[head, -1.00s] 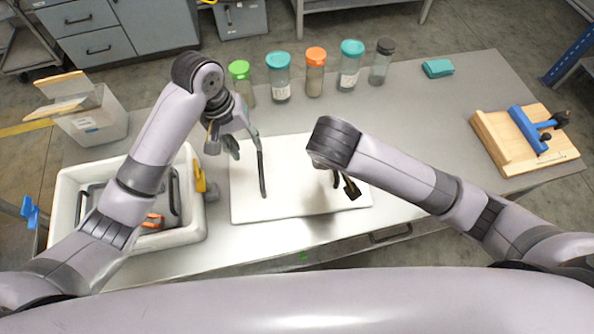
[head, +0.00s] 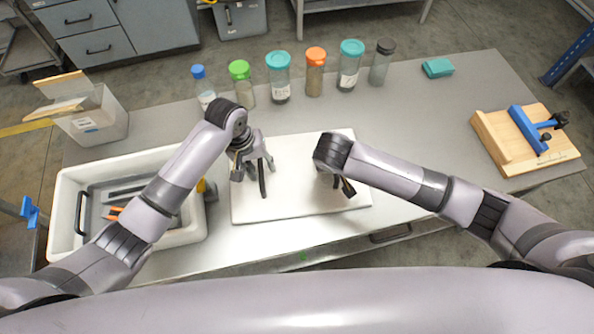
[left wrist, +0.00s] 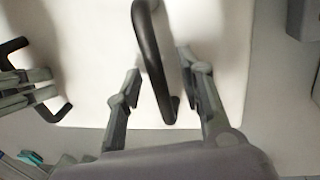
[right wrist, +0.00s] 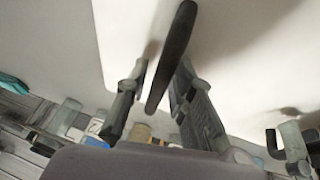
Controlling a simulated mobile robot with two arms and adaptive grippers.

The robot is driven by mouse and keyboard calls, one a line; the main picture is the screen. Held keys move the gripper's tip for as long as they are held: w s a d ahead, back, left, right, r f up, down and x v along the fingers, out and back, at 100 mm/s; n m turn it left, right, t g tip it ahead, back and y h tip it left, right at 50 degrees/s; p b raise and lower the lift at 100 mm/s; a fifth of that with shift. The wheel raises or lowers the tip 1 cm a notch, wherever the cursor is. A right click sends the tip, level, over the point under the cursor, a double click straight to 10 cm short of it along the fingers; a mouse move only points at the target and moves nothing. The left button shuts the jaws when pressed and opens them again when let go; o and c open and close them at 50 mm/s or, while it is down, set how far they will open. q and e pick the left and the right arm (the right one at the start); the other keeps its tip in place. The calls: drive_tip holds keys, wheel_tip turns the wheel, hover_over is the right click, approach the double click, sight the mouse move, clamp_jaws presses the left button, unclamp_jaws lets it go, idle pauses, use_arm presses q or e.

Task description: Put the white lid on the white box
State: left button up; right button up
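The white lid (head: 305,185) lies flat on the table, with a black handle toward each end. The white box (head: 185,237) stands left of it, open on top, with tools inside and partly hidden by my left arm. My left gripper (head: 252,175) is open over the lid's left end; in the left wrist view its fingers stand on either side of the left handle (left wrist: 152,60). My right gripper (head: 343,186) is over the right end; in the right wrist view its open fingers flank the right handle (right wrist: 172,58). Neither gripper is closed on its handle.
Several jars with coloured caps (head: 279,80) stand along the back of the table. A wooden board with a blue clamp (head: 527,130) is at the right, and a teal block (head: 437,68) at the back right. A clear bin (head: 97,125) stands at the back left.

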use_arm(q)
drive_tip(key=c, duration=0.5)
use_arm(e)
clamp_jaws()
use_arm(q)
clamp_jaws()
